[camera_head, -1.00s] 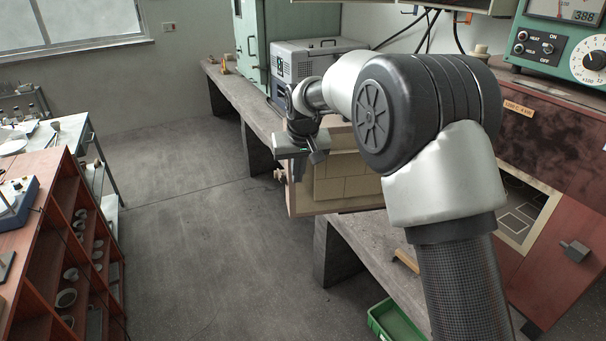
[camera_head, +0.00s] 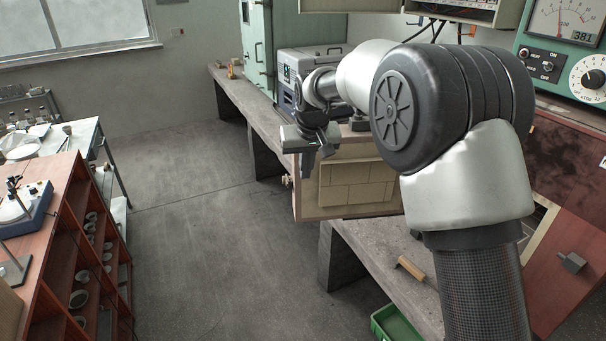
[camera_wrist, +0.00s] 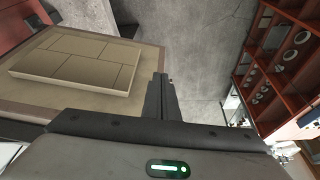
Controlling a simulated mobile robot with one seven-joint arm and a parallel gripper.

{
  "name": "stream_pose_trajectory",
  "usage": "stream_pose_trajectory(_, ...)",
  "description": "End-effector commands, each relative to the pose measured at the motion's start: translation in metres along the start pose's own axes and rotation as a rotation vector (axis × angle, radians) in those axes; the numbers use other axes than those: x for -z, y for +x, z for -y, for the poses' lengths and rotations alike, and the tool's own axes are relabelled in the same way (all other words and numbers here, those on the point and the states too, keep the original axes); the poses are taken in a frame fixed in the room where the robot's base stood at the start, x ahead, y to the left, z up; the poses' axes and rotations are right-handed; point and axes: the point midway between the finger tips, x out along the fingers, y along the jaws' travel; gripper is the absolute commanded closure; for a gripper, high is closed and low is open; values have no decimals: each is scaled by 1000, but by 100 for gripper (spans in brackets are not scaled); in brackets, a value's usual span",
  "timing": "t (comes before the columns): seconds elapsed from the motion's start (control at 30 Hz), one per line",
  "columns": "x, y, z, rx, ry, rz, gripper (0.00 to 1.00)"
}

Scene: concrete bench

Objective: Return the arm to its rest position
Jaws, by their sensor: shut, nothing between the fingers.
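My gripper (camera_head: 311,158) is in the middle of the head view, at the end of my bent arm. It hangs in front of a box-like door panel (camera_head: 357,184) with a pale tiled inner face. In the wrist view the fingers (camera_wrist: 161,98) are together, with nothing between them, and grey floor lies beyond them. The tiled panel fills the left of the wrist view (camera_wrist: 78,62), beside the fingers. I cannot tell how far apart the gripper and the panel are. My forearm and elbow hide part of the bench behind.
A concrete bench (camera_head: 259,116) runs along the wall, with a grey instrument (camera_head: 288,78) on it. A green crate (camera_head: 398,326) and a small wooden-handled item (camera_head: 411,268) are near my arm. A red-brown shelf unit (camera_head: 65,225) stands at left. The floor (camera_head: 215,230) between is clear.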

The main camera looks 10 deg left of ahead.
Motion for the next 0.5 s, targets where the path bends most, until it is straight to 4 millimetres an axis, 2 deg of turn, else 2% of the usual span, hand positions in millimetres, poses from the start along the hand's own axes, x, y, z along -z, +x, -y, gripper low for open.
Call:
stream_pose_trajectory(0.03, 4, -15, -2, 0, 1, -1, 100)
stream_pose_trajectory(0.17, 5, -32, -5, -1, 3, 1, 100)
stream_pose_trajectory(0.27, 0, -51, -15, -8, 15, -5, 100)
stream_pose_trajectory(0.37, -17, -88, -38, -25, 43, -18, 100)
stream_pose_trajectory(0.47, -50, -138, -67, -48, 85, -33, 100)
stream_pose_trajectory(0.5, -67, -157, -78, -59, 104, -37, 100)
